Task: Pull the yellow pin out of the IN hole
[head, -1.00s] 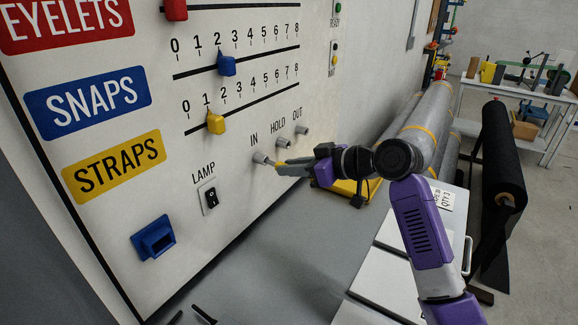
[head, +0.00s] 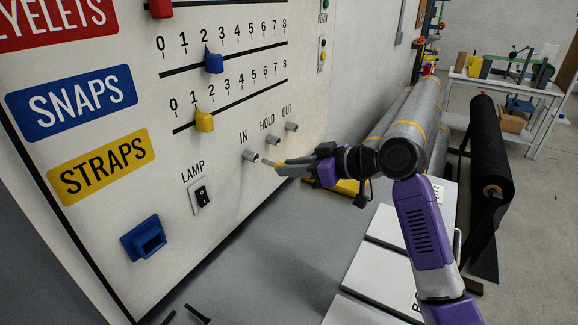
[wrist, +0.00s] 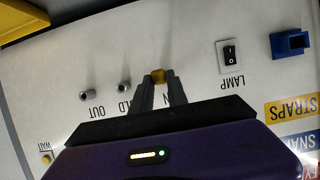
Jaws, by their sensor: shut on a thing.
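The yellow pin (head: 279,167) is gripped between the fingertips of my gripper (head: 286,169), in front of the white panel. In the head view its thin grey shank points toward the IN hole (head: 250,156), a grey round socket above the bench. The shank's tip is at or just outside the socket's mouth; I cannot tell whether any of it is still inside. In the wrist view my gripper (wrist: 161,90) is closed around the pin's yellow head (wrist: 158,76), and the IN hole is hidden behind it.
The HOLD hole (head: 272,140) and OUT hole (head: 291,127) are up and right of IN, both empty. The lamp switch (head: 201,194) and a blue socket (head: 144,238) are to the left. The grey bench is below.

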